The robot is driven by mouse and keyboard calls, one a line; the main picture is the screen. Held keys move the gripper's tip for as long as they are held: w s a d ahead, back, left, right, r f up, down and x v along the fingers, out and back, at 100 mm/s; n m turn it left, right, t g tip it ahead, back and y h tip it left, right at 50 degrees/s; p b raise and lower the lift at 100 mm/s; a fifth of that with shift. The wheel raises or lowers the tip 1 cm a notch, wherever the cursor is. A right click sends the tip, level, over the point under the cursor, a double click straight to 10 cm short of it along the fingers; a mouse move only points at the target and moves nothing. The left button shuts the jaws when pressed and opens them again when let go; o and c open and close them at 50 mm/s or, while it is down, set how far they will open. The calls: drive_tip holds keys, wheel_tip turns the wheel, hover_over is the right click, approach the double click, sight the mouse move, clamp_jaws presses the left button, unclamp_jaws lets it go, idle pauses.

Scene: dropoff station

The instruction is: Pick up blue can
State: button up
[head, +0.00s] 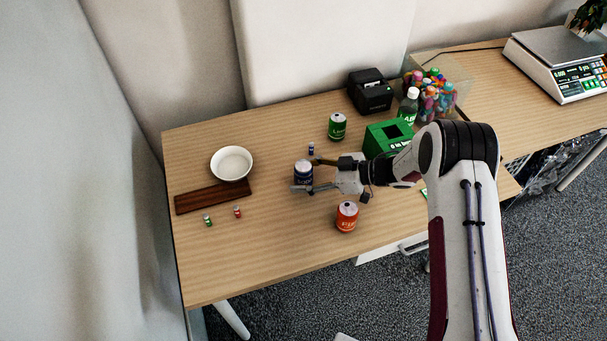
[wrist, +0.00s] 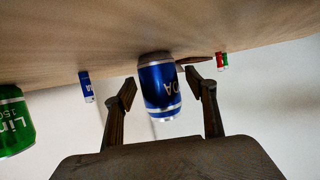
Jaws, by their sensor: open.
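The blue can (head: 303,172) stands upright on the wooden table in the head view. It also shows in the middle of the wrist view (wrist: 160,88), where the picture is upside down. My gripper (head: 313,175) is open, with one finger on either side of the blue can. In the wrist view the fingers of my gripper (wrist: 163,92) stand apart from the can, with gaps on both sides. A much smaller blue item (head: 311,149) stands just behind the can and also shows in the wrist view (wrist: 87,87).
An orange can (head: 347,216) stands in front of my gripper, and a green can (head: 337,126) behind it. A green box (head: 386,137) is close beside my arm. A white bowl (head: 232,163), a dark wooden board (head: 213,197) and two tiny items lie left. The front-left table is clear.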

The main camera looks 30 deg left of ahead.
drive_tip(key=c, duration=1)
drive_tip(key=shift+r, duration=0.2)
drive_tip(key=shift+r, duration=4.85)
